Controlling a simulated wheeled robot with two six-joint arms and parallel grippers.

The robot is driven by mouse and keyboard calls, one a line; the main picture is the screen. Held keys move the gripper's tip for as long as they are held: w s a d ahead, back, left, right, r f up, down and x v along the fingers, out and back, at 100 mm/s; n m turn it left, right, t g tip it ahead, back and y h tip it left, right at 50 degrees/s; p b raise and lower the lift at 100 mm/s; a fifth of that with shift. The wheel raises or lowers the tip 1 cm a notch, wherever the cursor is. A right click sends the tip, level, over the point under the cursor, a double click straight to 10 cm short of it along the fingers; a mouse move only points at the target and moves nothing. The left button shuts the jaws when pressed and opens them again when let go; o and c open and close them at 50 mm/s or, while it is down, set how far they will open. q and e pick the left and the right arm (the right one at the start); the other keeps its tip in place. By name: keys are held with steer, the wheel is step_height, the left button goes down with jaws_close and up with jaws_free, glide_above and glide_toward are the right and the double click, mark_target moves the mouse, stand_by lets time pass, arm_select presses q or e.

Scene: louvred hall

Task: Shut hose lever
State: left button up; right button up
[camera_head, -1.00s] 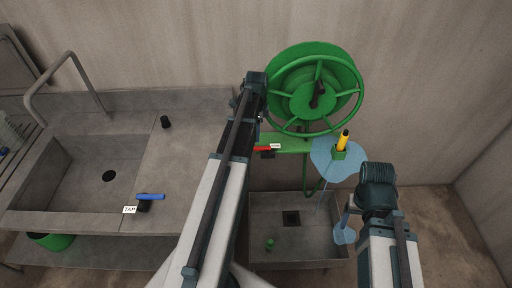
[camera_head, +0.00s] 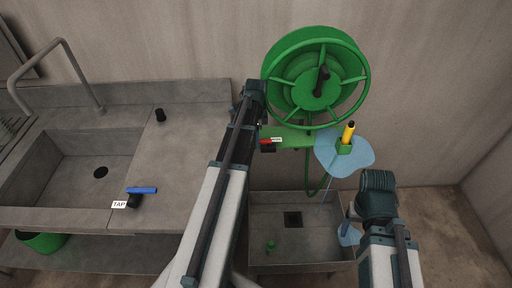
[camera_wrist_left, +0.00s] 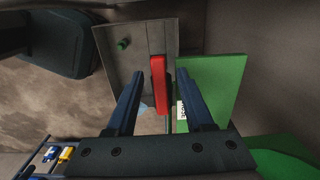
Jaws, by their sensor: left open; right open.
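The red hose lever (camera_head: 266,142) sits on the green bracket (camera_head: 297,138) under the hose reel, beside a small white label (camera_head: 277,139). My left gripper (camera_wrist_left: 160,72) is open. In the left wrist view the red lever (camera_wrist_left: 159,85) shows between its two fingers, with gaps on both sides; I cannot tell how deep it lies between them. In the head view the left arm hides most of that gripper. The yellow nozzle (camera_head: 348,132) stands in a green holder, with pale blue water around it. My right gripper (camera_head: 352,212) is open, low at the right, partly hidden by its wrist.
The green hose reel (camera_head: 318,80) is above the bracket. A grey floor basin (camera_head: 270,215) with a drain lies below. At left is a sink counter (camera_head: 180,160) with a blue-handled tap (camera_head: 142,190) labelled TAP. A green bucket (camera_head: 40,244) stands under it.

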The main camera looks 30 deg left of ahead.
arm_select(q)
steer(key=shift+f+b, duration=0.85)
steer(key=shift+b, duration=0.1)
jaws_close()
stand_by(1.0)
